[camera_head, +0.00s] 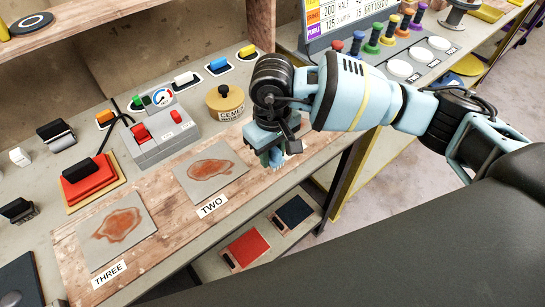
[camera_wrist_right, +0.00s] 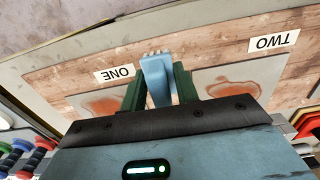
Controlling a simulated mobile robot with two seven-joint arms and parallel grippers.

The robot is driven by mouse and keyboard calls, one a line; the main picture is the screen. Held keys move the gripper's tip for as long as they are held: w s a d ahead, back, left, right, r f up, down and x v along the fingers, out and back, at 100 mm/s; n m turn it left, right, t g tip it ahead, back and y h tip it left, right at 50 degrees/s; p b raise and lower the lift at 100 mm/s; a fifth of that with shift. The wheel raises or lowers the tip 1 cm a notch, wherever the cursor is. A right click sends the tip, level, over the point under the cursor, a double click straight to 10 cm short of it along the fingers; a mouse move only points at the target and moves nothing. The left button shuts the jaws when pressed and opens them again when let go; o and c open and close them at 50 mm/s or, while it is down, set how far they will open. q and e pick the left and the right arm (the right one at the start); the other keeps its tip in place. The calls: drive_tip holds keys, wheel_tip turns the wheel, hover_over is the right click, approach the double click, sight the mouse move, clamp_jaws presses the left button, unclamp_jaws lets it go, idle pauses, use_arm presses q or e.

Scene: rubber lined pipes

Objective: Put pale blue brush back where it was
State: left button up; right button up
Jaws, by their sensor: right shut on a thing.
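My right gripper (camera_head: 276,157) is over the front wooden strip of the bench, to the right of the plate at label TWO. In the right wrist view its dark green fingers (camera_wrist_right: 158,88) are shut on the pale blue brush (camera_wrist_right: 158,77). The brush's pale bristle end (camera_wrist_right: 156,54) points away from the gripper. In the head view the brush is mostly hidden by the gripper. I cannot tell whether the bristles touch anything. My left gripper is not in view.
A yellow cement tin (camera_head: 224,103) stands just left of the right gripper. A grey control box (camera_head: 160,133) and a red block (camera_head: 90,182) are further left. Several coloured-handled tools (camera_head: 390,30) stand on the back-right bench. A lower shelf holds red (camera_head: 246,248) and dark (camera_head: 294,211) pads.

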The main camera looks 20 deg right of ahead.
drive_tip(key=shift+f, duration=1.15)
drive_tip(key=shift+f, duration=0.15)
drive_tip(key=o, duration=0.9)
drive_tip(key=shift+o, duration=0.2)
wheel_tip(320, 180, up, 12)
drive_tip(key=shift+r, duration=0.15)
drive_tip(key=shift+a, duration=0.1)
